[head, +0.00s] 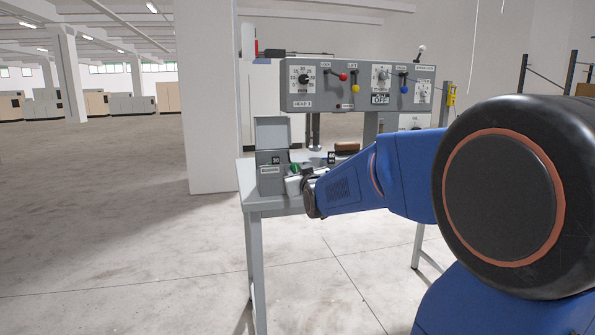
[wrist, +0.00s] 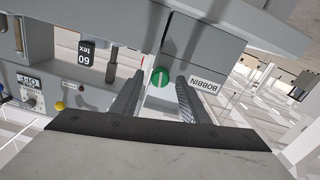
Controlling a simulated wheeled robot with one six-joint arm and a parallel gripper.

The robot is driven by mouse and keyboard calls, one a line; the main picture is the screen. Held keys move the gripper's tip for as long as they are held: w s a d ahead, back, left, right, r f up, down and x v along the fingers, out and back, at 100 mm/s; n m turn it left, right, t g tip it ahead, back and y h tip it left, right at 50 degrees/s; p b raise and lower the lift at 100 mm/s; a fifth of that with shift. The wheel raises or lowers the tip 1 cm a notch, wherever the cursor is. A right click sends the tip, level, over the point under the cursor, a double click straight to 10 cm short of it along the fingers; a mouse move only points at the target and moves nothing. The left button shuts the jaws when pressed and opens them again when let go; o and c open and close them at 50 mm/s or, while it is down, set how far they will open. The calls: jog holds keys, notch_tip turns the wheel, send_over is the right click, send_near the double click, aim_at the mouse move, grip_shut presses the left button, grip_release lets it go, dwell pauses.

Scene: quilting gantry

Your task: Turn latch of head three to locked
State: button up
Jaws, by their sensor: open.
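A grey control panel (head: 358,85) with a label that seems to read HEAD 3 stands above a grey table. It carries a dial (head: 304,78) and levers with red (head: 343,77), yellow (head: 355,88) and blue (head: 405,89) knobs. I cannot tell which part is the latch. My gripper (wrist: 160,80) is open and empty in the wrist view. A green knob (wrist: 160,76) shows between its fingertips, apart from both; it also shows in the head view (head: 295,168), just beyond my gripper. Whether the fingers are level with the knob is unclear.
A grey box labelled BOBBIN (wrist: 204,85) stands right of the fingers in the wrist view. Its raised lid (head: 272,132) shows in the head view. Open floor (head: 120,230) lies left of the table.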

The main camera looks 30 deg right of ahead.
grip_shut()
jog(key=shift+n, duration=0.4)
jog(key=n, duration=0.3)
jog(key=shift+w, duration=0.1)
jog(key=n, duration=0.4)
jog(key=shift+a+n, duration=0.1)
jog(key=shift+n, duration=0.2)
jog(key=n, duration=0.3)
jog(key=shift+f+n, duration=0.1)
jog(key=shift+n, duration=2.1)
jog(key=shift+f, duration=0.1)
